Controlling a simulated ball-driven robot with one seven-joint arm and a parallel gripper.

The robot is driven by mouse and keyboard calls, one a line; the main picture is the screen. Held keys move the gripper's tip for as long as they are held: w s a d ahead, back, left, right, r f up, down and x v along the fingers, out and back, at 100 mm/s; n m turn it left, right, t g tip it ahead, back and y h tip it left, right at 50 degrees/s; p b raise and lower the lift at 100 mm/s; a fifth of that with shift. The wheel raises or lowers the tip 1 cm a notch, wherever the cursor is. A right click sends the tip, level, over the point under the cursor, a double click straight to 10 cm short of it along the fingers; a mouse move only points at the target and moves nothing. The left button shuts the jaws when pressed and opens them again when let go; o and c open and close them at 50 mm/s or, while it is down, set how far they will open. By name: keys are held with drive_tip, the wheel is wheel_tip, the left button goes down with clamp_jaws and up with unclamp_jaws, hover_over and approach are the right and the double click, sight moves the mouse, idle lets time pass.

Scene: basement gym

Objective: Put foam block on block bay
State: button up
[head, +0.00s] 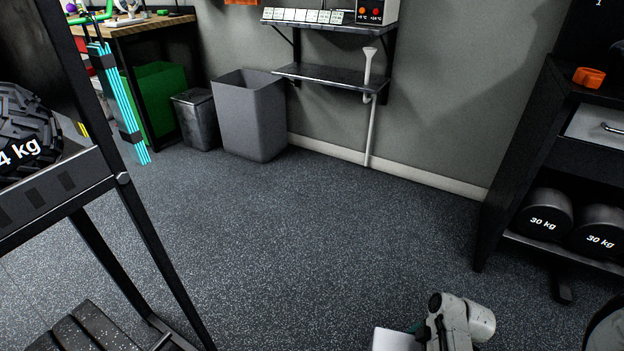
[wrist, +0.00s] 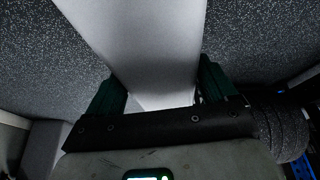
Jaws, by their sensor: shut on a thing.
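The foam block, a plain light grey slab, fills the upper middle of the wrist view (wrist: 150,40). My gripper (wrist: 160,90) is shut on it, with one dark green finger on each side. In the head view my gripper (head: 414,328) is low at the bottom edge, right of centre. A pale corner of the block (head: 391,340) shows beside it, and the rest is cut off by the frame. The block is held above the speckled floor. I cannot pick out a block bay in either view.
A rack with 30 kg dumbbells (head: 545,222) stands at right. A black frame with a 4 kg ball (head: 25,130) stands at left. A grey bin (head: 250,115) and wall shelf (head: 335,78) are at the back. The middle floor is clear.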

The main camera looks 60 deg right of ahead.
drive_tip(key=w+a+r+m+p, duration=0.1)
drive_tip(key=w+a+r+p, duration=0.2)
drive_tip(key=w+r+p, duration=0.65)
drive_tip(key=w+a+r+p, duration=0.45)
drive_tip(key=w+r, duration=0.85)
drive_tip(key=r, duration=0.4)
drive_tip(key=w+a+r+m+p, duration=0.1)
drive_tip(key=w+a+r+p, duration=0.3)
drive_tip(key=a+r, duration=0.35)
drive_tip(key=w+a+r+m+h+p, duration=0.1)
drive_tip(key=w+a+r+p, duration=0.2)
drive_tip(key=a+r+p, duration=0.45)
drive_tip(key=w+a+r+m+p, duration=0.15)
drive_tip(key=w+a+r, duration=0.3)
drive_tip(key=r, duration=0.55)
wheel_tip(320, 180, down, 10)
drive_tip(key=s+a, duration=0.1)
drive_tip(key=s, duration=0.1)
drive_tip(key=shift+s+r+n, duration=0.2)
drive_tip(key=shift+s+n, duration=0.15)
